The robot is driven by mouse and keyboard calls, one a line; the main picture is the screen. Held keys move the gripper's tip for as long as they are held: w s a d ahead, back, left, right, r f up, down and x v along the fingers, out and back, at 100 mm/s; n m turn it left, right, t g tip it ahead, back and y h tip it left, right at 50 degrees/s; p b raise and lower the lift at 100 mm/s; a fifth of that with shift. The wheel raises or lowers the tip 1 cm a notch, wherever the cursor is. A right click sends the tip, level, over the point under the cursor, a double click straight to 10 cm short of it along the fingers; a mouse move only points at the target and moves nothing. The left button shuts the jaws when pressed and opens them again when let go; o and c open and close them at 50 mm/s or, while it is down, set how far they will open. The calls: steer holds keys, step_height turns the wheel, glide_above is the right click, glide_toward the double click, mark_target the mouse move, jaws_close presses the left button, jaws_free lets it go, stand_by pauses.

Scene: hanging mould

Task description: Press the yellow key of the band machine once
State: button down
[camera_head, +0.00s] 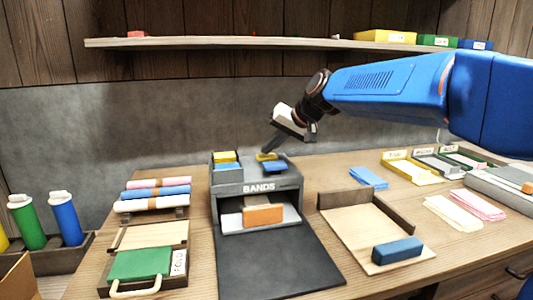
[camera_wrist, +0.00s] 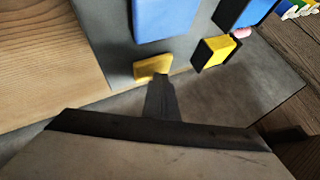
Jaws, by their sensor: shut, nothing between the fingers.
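The grey band machine (camera_head: 257,188), marked BANDS, stands mid-table. On its top right sit the yellow key (camera_head: 266,157) and a blue key (camera_head: 275,166) in front of it. My gripper (camera_head: 267,150) is shut and empty, its tip right at the yellow key. In the wrist view the yellow key (camera_wrist: 152,68) shows just beyond my narrow fingertips (camera_wrist: 161,80), which overlap its lower edge. I cannot tell whether they touch it. The blue key (camera_wrist: 163,18) is beside it.
A yellow block (camera_head: 226,157) and a blue block (camera_head: 228,166) sit at the machine's top left. An orange block (camera_head: 262,215) is in its front opening. A shelf (camera_head: 220,42) runs above. A wooden tray (camera_head: 345,222) with a dark blue block (camera_head: 397,250) lies right.

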mark_target(270, 156)
stand_by(0.4)
steer(key=shift+r, duration=1.2)
steer(key=shift+r, duration=2.5)
